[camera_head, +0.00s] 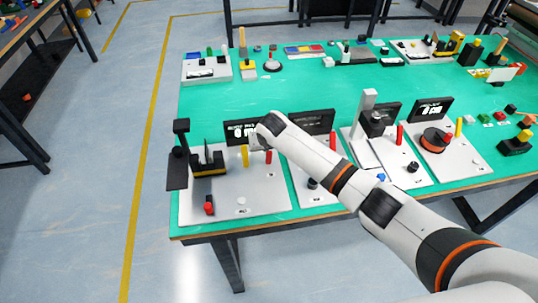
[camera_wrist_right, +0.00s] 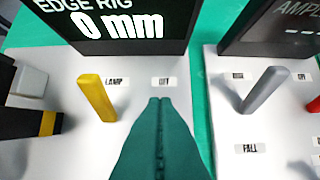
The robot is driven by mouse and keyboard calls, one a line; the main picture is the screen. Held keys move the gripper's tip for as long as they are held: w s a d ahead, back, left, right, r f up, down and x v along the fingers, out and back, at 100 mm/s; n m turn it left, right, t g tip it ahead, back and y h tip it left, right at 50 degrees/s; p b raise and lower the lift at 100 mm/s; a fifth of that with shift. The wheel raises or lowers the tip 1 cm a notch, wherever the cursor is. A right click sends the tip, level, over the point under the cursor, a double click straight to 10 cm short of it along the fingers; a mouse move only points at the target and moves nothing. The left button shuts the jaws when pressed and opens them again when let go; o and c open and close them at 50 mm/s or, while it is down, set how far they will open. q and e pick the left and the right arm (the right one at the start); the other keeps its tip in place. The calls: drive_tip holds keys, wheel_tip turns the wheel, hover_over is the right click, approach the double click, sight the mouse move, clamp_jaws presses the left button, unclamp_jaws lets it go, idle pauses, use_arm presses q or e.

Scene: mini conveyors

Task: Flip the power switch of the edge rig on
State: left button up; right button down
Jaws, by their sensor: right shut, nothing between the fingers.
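The edge rig (camera_head: 228,203) is a white panel at the table's front left, with a black display (camera_wrist_right: 115,22) reading "EDGE RIG 0 mm". On it stand a yellow lever (camera_head: 245,156) and a red lever (camera_head: 268,157). My left gripper is not in view.
A neighbouring panel with a grey lever (camera_wrist_right: 264,90) stands close to the right. A black and yellow block (camera_head: 208,165) and a black post (camera_head: 182,135) are on the rig's left. My right arm crosses over the other rigs. The green table (camera_head: 225,105) is clear behind the rig.

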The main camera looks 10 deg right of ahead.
drive_tip(key=shift+s+t, duration=0.4)
drive_tip(key=shift+t, duration=0.1)
drive_tip(key=shift+f+t+p, duration=0.35)
drive_tip(key=shift+t+p, duration=0.15)
drive_tip(key=shift+t, duration=0.2)
drive_tip(key=shift+r, duration=0.15)
drive_tip(key=shift+s+r+p, duration=0.1)
drive_tip(key=shift+r+p, duration=0.3)
drive_tip(key=shift+p, duration=0.15)
drive_tip(key=shift+r+p, duration=0.3)
drive_tip(key=shift+p, duration=0.05)
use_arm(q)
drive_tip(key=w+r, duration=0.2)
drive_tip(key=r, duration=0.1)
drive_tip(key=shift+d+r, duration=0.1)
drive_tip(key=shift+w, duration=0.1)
